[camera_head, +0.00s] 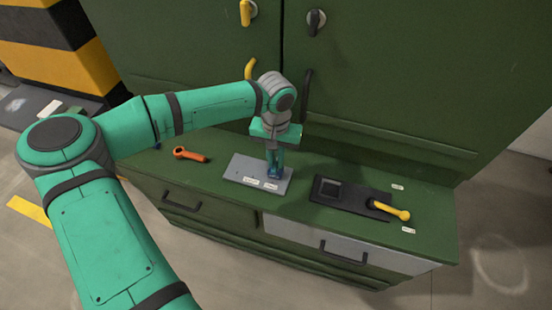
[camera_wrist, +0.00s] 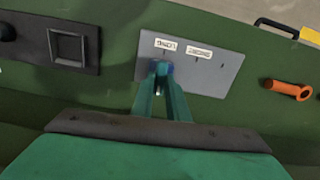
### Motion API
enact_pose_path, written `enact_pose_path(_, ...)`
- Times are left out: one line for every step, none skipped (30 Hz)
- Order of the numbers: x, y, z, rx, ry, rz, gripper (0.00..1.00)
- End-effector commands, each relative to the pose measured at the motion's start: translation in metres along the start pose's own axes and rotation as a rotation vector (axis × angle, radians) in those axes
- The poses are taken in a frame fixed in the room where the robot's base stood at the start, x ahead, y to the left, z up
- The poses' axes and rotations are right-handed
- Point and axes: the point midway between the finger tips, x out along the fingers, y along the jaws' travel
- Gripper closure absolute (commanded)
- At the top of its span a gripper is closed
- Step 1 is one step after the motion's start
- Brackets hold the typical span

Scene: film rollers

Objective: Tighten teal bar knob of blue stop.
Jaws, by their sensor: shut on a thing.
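The blue stop (camera_head: 275,174) is a small block on the grey plate (camera_head: 245,170), near the plate's front right edge. In the wrist view the blue stop (camera_wrist: 168,69) shows at the fingertips, close to two white labels. My gripper (camera_head: 273,166) points down over the stop. Its teal fingers (camera_wrist: 160,76) come together there, shut on the small part on top of the stop. The teal bar knob is mostly hidden between the fingertips, and its angle cannot be told.
A black panel (camera_head: 327,201) with a square recess lies to the right, with a yellow-handled piece (camera_head: 390,210) at its end. An orange tool (camera_head: 191,155) lies to the left on the green cabinet top. Tall green cabinet doors (camera_head: 400,80) stand behind.

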Motion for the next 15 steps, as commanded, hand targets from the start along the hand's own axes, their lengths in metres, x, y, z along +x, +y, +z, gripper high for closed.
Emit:
enact_pose_path(0.0008,0.0000,0.0030,0.007,-0.008,-0.001,1.00)
enact_pose_path(0.0009,-0.0001,0.0031,0.010,-0.009,-0.001,1.00)
enact_pose_path(0.0009,-0.0001,0.0032,0.013,-0.009,-0.001,1.00)
enact_pose_path(0.0010,-0.0001,0.0032,0.015,-0.009,-0.001,1.00)
enact_pose_path(0.0010,-0.0002,0.0033,0.016,-0.009,-0.001,1.00)
enact_pose_path(0.0011,-0.0002,0.0033,0.017,-0.010,-0.001,1.00)
enact_pose_path(0.0012,-0.0002,0.0033,0.017,-0.010,-0.001,1.00)
enact_pose_path(0.0013,-0.0002,0.0033,0.017,-0.010,-0.001,1.00)
enact_pose_path(0.0013,-0.0002,0.0032,0.017,-0.010,-0.001,1.00)
enact_pose_path(0.0013,-0.0002,0.0032,0.017,-0.010,-0.001,1.00)
enact_pose_path(0.0014,-0.0001,0.0031,0.017,-0.010,-0.002,1.00)
enact_pose_path(0.0014,-0.0001,0.0030,0.017,-0.010,-0.002,1.00)
enact_pose_path(0.0015,-0.0001,0.0030,0.017,-0.009,-0.002,1.00)
enact_pose_path(0.0015,0.0000,0.0029,0.017,-0.009,-0.002,1.00)
enact_pose_path(0.0015,0.0000,0.0028,0.017,-0.009,-0.002,0.84)
